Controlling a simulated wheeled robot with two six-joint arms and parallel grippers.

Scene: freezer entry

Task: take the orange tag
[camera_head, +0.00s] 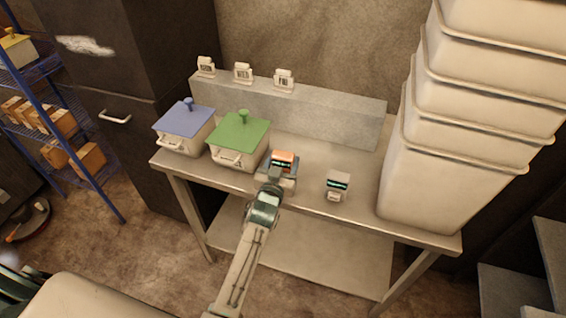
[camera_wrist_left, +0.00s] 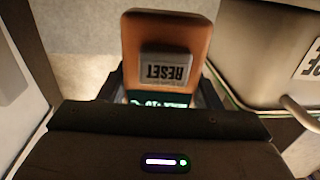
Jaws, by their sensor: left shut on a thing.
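The orange tag (camera_head: 284,156) is at the front of the steel table, just right of the green-lidded box. In the left wrist view the orange tag (camera_wrist_left: 182,27) shows a grey block marked RESET and a lit green display below it. My left gripper (camera_head: 278,174) is shut on the orange tag. Its fingertips are mostly hidden by the wrist and the tag. I cannot tell whether the tag touches the table. My right gripper is not in view.
A green-lidded box (camera_head: 240,135) and a blue-lidded box (camera_head: 184,125) stand left. A white tag (camera_head: 338,183) with a green display stands right on the table (camera_head: 310,200). Small white signs stand on the grey ledge (camera_head: 330,112) behind. Stacked white bins (camera_head: 430,180) fill the right end.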

